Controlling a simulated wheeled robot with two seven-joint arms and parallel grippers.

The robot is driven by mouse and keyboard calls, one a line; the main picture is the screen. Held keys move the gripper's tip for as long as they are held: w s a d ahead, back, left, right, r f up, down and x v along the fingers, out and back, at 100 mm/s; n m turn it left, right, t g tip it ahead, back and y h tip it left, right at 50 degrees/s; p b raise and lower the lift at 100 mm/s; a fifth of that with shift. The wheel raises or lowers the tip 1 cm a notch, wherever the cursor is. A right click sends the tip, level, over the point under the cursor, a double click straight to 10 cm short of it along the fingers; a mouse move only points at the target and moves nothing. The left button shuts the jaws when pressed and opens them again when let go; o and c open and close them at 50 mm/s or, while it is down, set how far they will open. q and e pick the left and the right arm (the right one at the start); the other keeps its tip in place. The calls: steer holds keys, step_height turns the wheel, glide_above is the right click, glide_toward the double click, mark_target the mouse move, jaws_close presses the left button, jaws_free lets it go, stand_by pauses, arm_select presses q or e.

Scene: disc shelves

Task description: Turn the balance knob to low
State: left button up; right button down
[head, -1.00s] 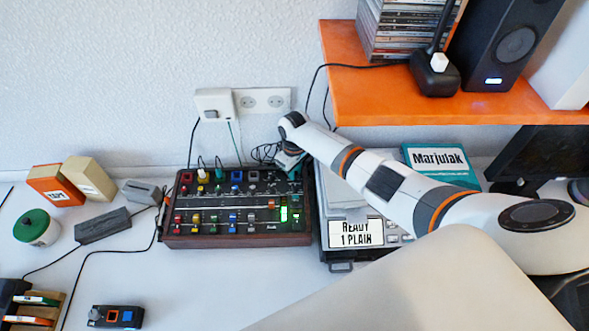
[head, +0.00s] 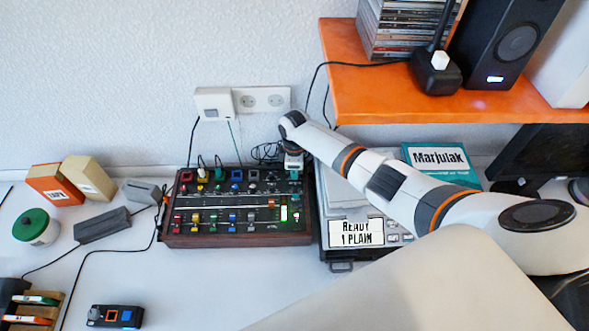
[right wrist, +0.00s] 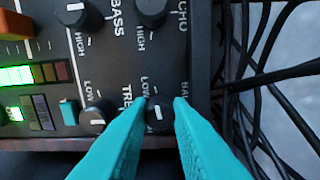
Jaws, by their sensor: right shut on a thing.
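The mixer (head: 240,239) is a dark panel with a wooden rim, coloured knobs and a lit green meter. In the right wrist view, the balance knob (right wrist: 158,113) is a small black dial near the panel's edge, its label "BA…" partly hidden by a finger. Its white mark runs roughly up and down in the picture, and "LOW" is printed just above and left of it. My right gripper (right wrist: 163,104) is shut on this knob, one teal finger on either side. In the head view my right gripper (head: 293,168) is at the mixer's back right corner. My left gripper is out of view.
Other knobs (right wrist: 97,114) sit close beside the held one. Loose black cables (right wrist: 270,110) lie beside the panel. A grey device labelled "READY 1 PLAIN" (head: 343,252) stands right of the mixer, under my arm. An orange shelf (head: 380,104) overhangs at the upper right.

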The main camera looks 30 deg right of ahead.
steer(key=shift+w+r, duration=0.15)
stand_by(0.3)
steer(key=c, duration=1.6)
jaws_free()
step_height(320, 180, up, 12)
steer(key=shift+b, duration=0.7)
